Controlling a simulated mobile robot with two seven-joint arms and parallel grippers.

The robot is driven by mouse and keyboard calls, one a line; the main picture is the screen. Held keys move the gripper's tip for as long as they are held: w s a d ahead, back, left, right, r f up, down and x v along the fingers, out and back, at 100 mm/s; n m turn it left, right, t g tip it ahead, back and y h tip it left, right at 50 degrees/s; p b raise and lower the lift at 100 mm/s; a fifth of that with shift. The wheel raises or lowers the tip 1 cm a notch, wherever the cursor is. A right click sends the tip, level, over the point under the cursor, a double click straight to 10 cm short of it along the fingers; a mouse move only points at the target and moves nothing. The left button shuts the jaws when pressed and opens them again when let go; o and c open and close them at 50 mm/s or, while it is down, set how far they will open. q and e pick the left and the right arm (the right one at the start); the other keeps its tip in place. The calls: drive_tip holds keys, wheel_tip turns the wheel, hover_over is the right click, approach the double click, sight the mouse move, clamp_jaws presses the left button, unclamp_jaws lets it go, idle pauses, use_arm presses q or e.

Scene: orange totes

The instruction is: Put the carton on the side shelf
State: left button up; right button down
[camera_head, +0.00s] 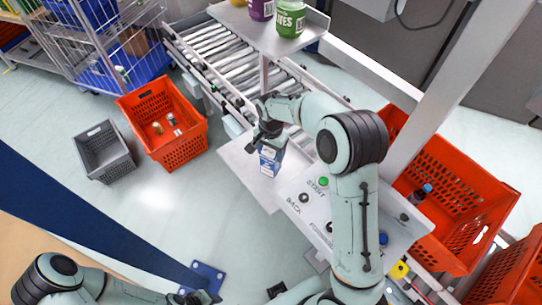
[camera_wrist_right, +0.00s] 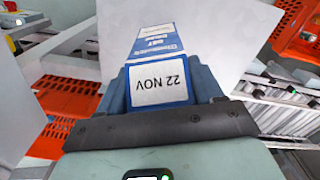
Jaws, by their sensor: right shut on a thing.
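The carton (camera_head: 270,160) is small, blue and white. Its end with a "22 NOV" label shows in the right wrist view (camera_wrist_right: 158,82). My right gripper (camera_head: 266,137) is shut on its upper end, with a finger on either side. The carton hangs roughly upright over the flat grey metal side shelf (camera_head: 245,165) beside the button panel; I cannot tell whether its bottom touches the shelf. The shelf surface also shows behind the carton in the wrist view (camera_wrist_right: 215,30). My left gripper (camera_head: 195,297) is partly seen at the bottom edge, its jaws unclear.
A button panel (camera_head: 345,215) adjoins the shelf. A roller conveyor (camera_head: 205,45) runs behind, with jars on a raised shelf (camera_head: 245,20). An orange tote (camera_head: 180,155) and a grey crate (camera_head: 105,160) stand on the floor at left. Another orange tote (camera_head: 465,185) is at right.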

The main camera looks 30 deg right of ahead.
drive_tip(key=shift+f, duration=1.5)
drive_tip(key=shift+f, duration=0.2)
drive_tip(key=shift+c, duration=0.8)
unclamp_jaws()
drive_tip(key=shift+r, duration=0.1)
wheel_tip(320, 180, up, 8)
drive_tip(key=shift+f, duration=0.15)
